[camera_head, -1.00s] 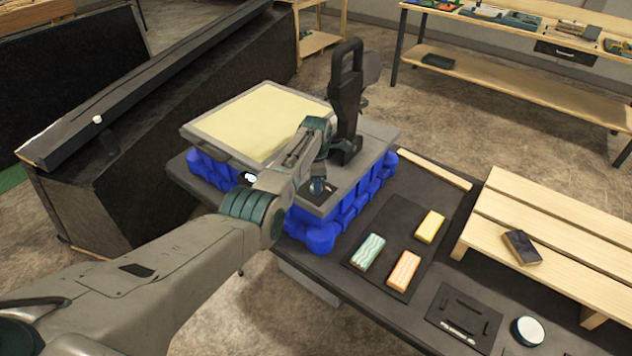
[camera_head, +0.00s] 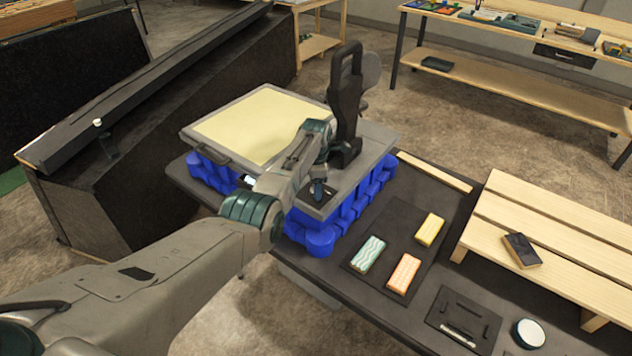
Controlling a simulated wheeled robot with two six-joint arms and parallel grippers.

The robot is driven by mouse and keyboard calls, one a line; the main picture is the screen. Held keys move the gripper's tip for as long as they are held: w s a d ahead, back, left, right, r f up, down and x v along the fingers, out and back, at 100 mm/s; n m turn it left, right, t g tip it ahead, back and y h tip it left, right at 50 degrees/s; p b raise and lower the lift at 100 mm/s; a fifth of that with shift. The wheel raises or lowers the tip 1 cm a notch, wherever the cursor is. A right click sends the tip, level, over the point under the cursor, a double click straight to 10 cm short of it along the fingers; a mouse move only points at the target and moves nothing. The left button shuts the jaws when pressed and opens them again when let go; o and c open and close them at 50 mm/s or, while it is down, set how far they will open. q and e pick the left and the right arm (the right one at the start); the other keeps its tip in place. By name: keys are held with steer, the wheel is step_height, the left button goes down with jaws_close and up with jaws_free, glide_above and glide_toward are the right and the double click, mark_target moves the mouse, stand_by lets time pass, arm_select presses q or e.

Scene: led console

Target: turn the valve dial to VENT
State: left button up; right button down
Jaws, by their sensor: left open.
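The console (camera_head: 368,165) is a grey slab with a pale yellow panel (camera_head: 262,122) on its left part, set on a bright blue base (camera_head: 348,213). A tall black handle-shaped part (camera_head: 345,100) stands upright at its back right. My left gripper (camera_head: 318,192) points down at a small dark plate (camera_head: 328,199) on the console's front right. It is open; its fingers are small and partly merge with the plate. The valve dial and its VENT mark cannot be made out; my left arm covers part of the console's front. My right gripper is not in view.
Right of the console, a dark mat (camera_head: 388,228) holds green, orange and yellow blocks. Beyond are a slatted wooden stand (camera_head: 560,225) with a small dark block, a black tray (camera_head: 463,318) and a round white-topped item (camera_head: 528,333). A wooden strip (camera_head: 435,170) lies behind the mat.

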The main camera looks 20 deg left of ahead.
arm_select(q)
steer(key=shift+w+r, duration=0.1)
steer(key=shift+r, duration=0.5)
step_height(320, 180, up, 10)
steer(key=b, duration=0.3)
steer(key=shift+f, duration=0.2)
steer(key=shift+f, duration=0.1)
